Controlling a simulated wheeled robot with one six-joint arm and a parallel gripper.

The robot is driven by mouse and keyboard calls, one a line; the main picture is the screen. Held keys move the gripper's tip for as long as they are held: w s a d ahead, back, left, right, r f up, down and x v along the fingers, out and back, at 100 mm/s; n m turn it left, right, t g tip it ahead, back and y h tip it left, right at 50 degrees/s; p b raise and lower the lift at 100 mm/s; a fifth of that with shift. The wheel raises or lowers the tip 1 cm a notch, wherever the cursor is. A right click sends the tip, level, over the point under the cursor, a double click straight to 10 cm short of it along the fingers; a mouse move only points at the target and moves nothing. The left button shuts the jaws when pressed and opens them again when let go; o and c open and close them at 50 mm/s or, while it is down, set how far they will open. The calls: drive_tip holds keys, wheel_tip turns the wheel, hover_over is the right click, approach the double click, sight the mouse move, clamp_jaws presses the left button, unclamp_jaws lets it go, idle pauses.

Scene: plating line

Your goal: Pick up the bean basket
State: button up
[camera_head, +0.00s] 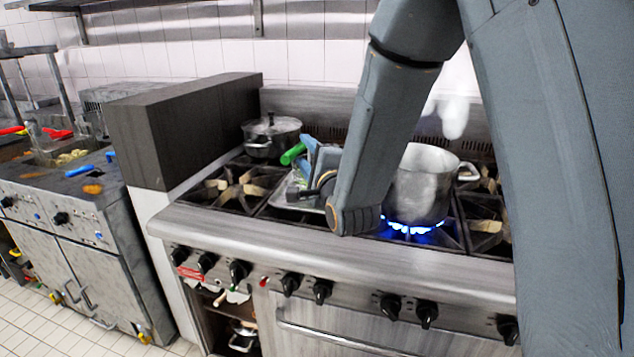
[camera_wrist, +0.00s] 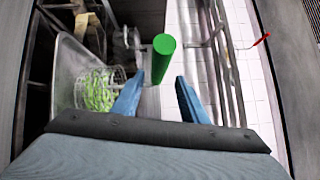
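The bean basket is a wire basket of green beans (camera_wrist: 98,88), seen at the left of the wrist view. A thick green handle (camera_wrist: 161,60) stands out in that view and appears to be the basket's. My gripper (camera_wrist: 160,82) is open, with one blue finger on each side of the handle's line. I cannot tell whether either finger touches it. In the head view, the green handle (camera_head: 292,154) shows just left of my blue fingers (camera_head: 310,152). My arm hides most of the basket there.
A metal tray (camera_head: 300,204) lies on the stove beneath my gripper. A steel pot (camera_head: 420,190) sits over a lit blue flame just right of my arm. A lidded pot (camera_head: 271,136) stands behind left. A fryer station with blue and red handles (camera_head: 60,133) is at far left.

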drive_tip(key=shift+p+x, duration=0.4)
drive_tip(key=shift+x, duration=0.8)
drive_tip(key=shift+a+p+x, duration=0.15)
drive_tip(key=shift+p+x, duration=0.5)
drive_tip(key=shift+x, duration=0.7)
drive_tip(key=shift+a+p+x, duration=0.15)
drive_tip(key=shift+p+x, duration=0.45)
drive_tip(key=shift+x, duration=0.75)
drive_tip(key=shift+s+f, duration=0.1)
clamp_jaws()
drive_tip(key=s+d+r+b, duration=0.1)
drive_tip(key=s+d+b, duration=0.1)
drive_tip(key=s, duration=0.5)
drive_tip(key=s+d+r+b, duration=0.2)
drive_tip(key=s+b, duration=0.1)
drive_tip(key=s, duration=0.4)
drive_tip(key=shift+s+d+r, duration=0.35)
drive_tip(key=shift+s, duration=0.05)
drive_tip(key=p, duration=0.5)
drive_tip(key=shift+s+r, duration=0.1)
drive_tip(key=shift+s, duration=0.15)
